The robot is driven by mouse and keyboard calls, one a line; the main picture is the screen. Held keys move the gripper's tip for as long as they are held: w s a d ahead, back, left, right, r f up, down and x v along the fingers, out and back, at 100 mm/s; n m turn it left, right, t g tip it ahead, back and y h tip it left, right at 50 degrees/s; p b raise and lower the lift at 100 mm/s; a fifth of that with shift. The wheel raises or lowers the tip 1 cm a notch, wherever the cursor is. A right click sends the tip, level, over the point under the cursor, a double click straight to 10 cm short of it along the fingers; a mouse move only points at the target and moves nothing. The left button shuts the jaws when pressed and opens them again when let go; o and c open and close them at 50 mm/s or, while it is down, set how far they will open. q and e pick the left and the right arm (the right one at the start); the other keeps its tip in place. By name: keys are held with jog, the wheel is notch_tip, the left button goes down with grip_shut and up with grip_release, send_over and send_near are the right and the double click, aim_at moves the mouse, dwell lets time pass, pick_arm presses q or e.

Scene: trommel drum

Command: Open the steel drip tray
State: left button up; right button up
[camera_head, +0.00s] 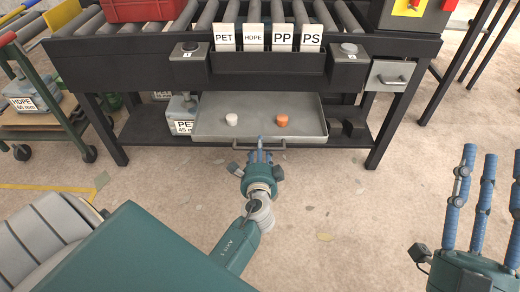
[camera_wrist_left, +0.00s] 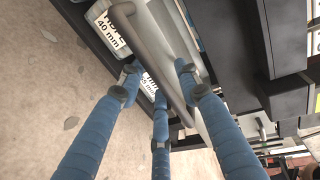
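The steel drip tray (camera_head: 205,122) is a shallow grey pan under the sorting bench, with its inside visible from above. A white piece (camera_head: 232,119) and an orange piece (camera_head: 281,120) lie in it. Its bar handle (camera_head: 278,146) runs along the front. My left gripper (camera_head: 260,152) is at the handle's middle, fingers pointing at the tray. In the left wrist view, the grey bar (camera_wrist_left: 166,68) passes between the spread fingers of my left gripper (camera_wrist_left: 158,82); firm contact cannot be made out. My right gripper (camera_head: 480,190) is open and empty, away at the right.
The black bench (camera_head: 120,62) has legs on both sides of the tray. A PET box (camera_head: 184,118) stands left of the tray, and a dark block (camera_head: 353,122) is at its right. A cart (camera_head: 62,118) stands at the left.

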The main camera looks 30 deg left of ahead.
pick_arm(q)
jog(key=v, duration=0.7)
jog(key=shift+s, duration=0.25)
jog(key=shift+d+r, duration=0.1)
